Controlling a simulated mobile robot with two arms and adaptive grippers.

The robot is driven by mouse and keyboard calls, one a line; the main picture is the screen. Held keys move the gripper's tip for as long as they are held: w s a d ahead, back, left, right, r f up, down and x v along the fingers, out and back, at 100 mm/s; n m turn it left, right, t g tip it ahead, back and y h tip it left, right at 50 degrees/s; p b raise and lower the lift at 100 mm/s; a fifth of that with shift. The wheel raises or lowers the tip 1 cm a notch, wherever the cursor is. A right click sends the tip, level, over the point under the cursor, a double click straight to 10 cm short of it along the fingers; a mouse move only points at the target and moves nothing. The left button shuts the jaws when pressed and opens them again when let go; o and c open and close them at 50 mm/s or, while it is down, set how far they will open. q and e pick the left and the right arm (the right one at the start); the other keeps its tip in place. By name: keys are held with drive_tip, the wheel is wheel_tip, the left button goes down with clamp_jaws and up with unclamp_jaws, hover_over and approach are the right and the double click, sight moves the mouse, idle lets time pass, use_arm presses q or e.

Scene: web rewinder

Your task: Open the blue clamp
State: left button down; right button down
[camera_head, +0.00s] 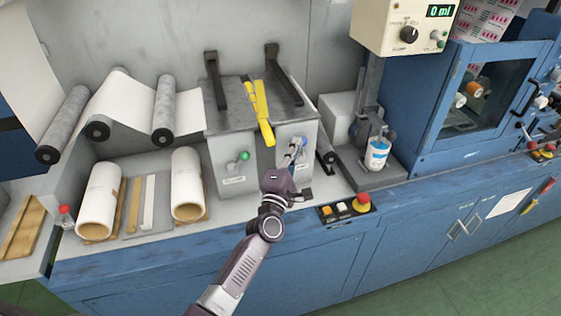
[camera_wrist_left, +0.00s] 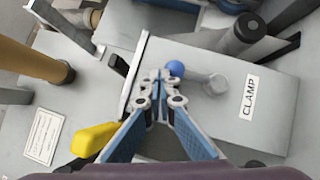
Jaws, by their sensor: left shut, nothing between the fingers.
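The blue clamp shows as a blue ball knob (camera_wrist_left: 176,68) beside a round grey boss and a CLAMP label (camera_wrist_left: 250,97) in the left wrist view. In the head view the blue part (camera_head: 302,139) is on the right front of a grey box (camera_head: 222,158), partly hidden by my fingers. My left gripper (camera_head: 294,156) comes from below and points at it. In the wrist view its fingertips (camera_wrist_left: 160,76) are together, empty, just left of the blue knob. Whether they touch it is unclear. My right gripper is out of view.
A green knob (camera_head: 244,155) is on the box's left front. A yellow-handled tool (camera_head: 263,118) and two black bars are on top. White rolls (camera_head: 101,198) lie at left. A button panel with a red-topped button (camera_head: 362,203) is at right, by a white-blue can (camera_head: 377,153).

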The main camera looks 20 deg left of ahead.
use_arm(q)
drive_tip(key=shift+w+d+r+b, duration=0.1)
drive_tip(key=shift+w+d+b, duration=0.1)
drive_tip(key=shift+w+d, duration=0.25)
drive_tip(key=shift+w+d+r+b, duration=0.1)
drive_tip(key=shift+w+d+b, duration=0.15)
drive_tip(key=shift+d, duration=0.35)
drive_tip(key=shift+w+d, duration=0.2)
drive_tip(key=shift+d, duration=0.1)
drive_tip(key=shift+w+d+f+b, duration=0.1)
drive_tip(key=shift+w+d+b, duration=0.25)
drive_tip(key=shift+d, duration=0.15)
